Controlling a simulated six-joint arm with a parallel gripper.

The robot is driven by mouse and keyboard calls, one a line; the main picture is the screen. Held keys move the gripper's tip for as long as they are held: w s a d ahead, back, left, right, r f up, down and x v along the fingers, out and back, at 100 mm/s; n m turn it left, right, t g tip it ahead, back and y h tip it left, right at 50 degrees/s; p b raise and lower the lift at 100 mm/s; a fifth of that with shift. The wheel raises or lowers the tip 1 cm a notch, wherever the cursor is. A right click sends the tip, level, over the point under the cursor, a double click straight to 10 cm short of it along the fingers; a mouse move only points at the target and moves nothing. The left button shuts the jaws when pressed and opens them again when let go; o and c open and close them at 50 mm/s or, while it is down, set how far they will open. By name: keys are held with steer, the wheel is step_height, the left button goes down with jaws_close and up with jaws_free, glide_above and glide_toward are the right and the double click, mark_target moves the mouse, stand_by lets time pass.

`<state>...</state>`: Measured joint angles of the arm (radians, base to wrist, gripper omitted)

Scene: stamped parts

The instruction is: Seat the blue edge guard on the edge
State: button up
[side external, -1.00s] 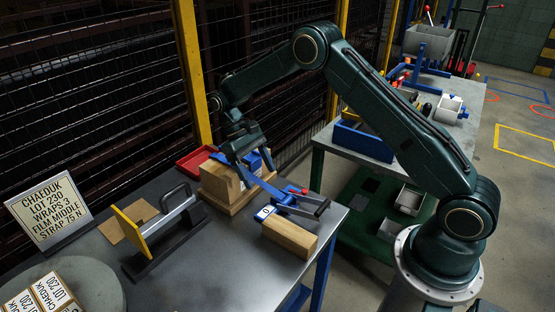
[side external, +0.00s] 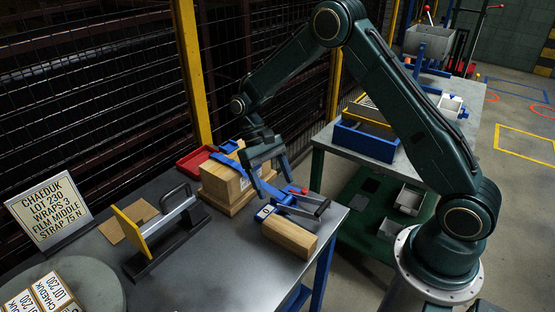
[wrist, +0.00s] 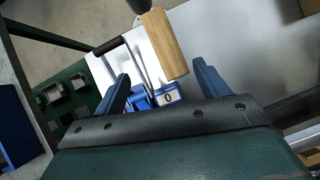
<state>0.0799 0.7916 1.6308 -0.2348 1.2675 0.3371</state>
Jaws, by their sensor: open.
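A light wooden box (side external: 218,178) stands on a wooden base on the table. Blue pieces lie over its top, one at the back (side external: 230,146) and one at the near right corner (side external: 245,183); I cannot tell for sure which is the edge guard, nor whether it sits fully on the edge.
A blue strap tool (side external: 285,199) with a black handle lies right of the box, by a loose wooden block (side external: 289,235). The tool's counter face (wrist: 168,97) shows in the wrist view. A yellow-ended black fixture (side external: 160,235) stands left, a red tray (side external: 194,160) behind.

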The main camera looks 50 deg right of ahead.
step_height(320, 180, up, 12)
steer(key=s+a+m+t+y, duration=0.1)
steer(key=m+t+y, duration=0.1)
steer(key=m, duration=0.5)
steer(key=s+a+m+t+y, duration=0.1)
steer(key=s+m+t+y, duration=0.1)
steer(key=m, duration=0.6)
steer(key=shift+f+m+t+y, duration=0.3)
steer(key=shift+t+y, duration=0.3)
steer(key=shift+t, duration=0.5)
steer(key=shift+r, duration=0.1)
steer(key=s+r+n+t+h, duration=0.2)
steer(key=s+r+n, duration=0.3)
steer(key=s+n, duration=0.4)
steer(key=s+d+r+n+t+h, duration=0.1)
steer(key=s+r+n+t+h, duration=0.2)
steer(key=s+r+n, duration=0.3)
steer(key=s+n+h, duration=0.1)
steer(key=s+n, duration=0.2)
steer(key=s, duration=0.1)
steer(key=shift+s+d+r+t+h, duration=0.3)
